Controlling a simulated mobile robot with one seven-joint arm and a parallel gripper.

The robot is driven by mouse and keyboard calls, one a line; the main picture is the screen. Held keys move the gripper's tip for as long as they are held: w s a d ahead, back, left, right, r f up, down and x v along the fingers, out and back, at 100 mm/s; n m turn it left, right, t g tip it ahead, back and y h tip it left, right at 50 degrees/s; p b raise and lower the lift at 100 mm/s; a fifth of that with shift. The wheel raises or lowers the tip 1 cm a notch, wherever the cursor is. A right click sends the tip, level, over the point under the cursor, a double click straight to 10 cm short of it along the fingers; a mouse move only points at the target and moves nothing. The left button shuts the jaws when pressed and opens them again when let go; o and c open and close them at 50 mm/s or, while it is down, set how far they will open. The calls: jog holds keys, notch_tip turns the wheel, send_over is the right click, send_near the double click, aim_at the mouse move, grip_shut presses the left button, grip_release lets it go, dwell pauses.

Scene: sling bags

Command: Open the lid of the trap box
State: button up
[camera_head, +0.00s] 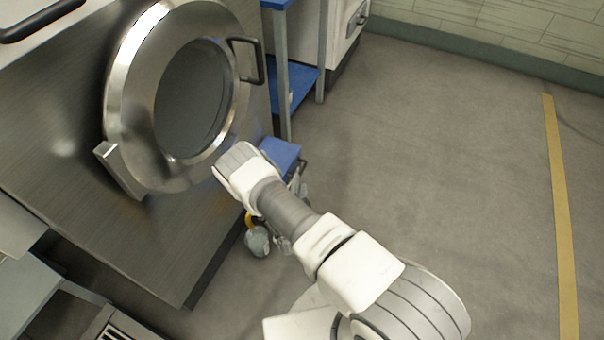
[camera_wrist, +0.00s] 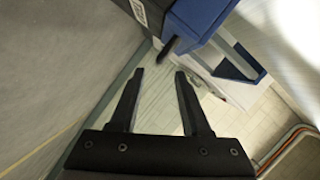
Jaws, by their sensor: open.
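I cannot pick out a trap box with certainty in either view. In the head view, a small blue flat-topped object (camera_head: 281,152) stands low beside the steel machine, partly hidden behind my arm; I cannot tell whether it is the box. My gripper (camera_wrist: 157,82) is open and empty in the wrist view, with its two dark fingers apart and touching nothing visible. In the head view my arm's white end is in front of the lower edge of a round steel door (camera_head: 188,100); the fingers cannot be made out there.
The steel machine (camera_head: 150,235) fills the left, and the door's handle (camera_head: 256,62) sticks out. A blue-topped rack (camera_head: 305,75) and a white cabinet (camera_head: 343,35) stand behind. Small grey and yellow items (camera_head: 257,240) lie low by the machine. The floor (camera_head: 450,150) at right is clear.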

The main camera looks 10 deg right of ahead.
aim_at(302, 169)
jog(key=b+x, duration=0.2)
jog(key=x, duration=0.5)
jog(key=shift+w+d+f, duration=0.1)
jog(key=shift+w, duration=0.25)
grip_shut()
dwell(1.0)
